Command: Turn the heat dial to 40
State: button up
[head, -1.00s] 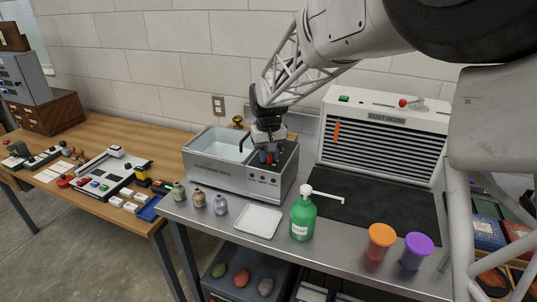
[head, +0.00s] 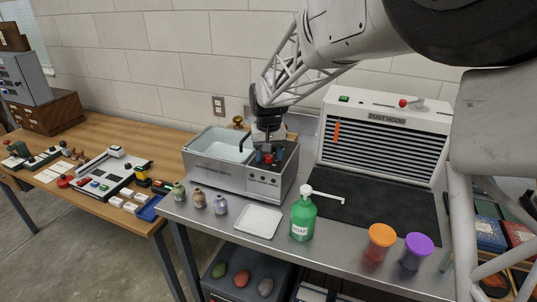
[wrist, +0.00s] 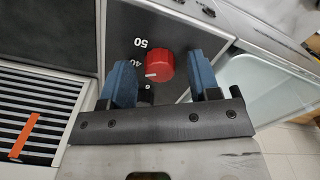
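The red heat dial (wrist: 160,66) sits on the dark control panel of the bath unit (head: 222,172). In the head view my gripper (head: 267,154) is over the panel, with the red dial showing between the fingers.
A green soap bottle (head: 303,221) with a long spout and a white tray (head: 258,221) stand in front. Several small vases stand at the left. The dust hood (head: 385,135) is on the right. The bath's basin lies beside the panel.

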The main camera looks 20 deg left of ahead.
aim_at(269, 156)
jog(key=shift+r, duration=3.9)
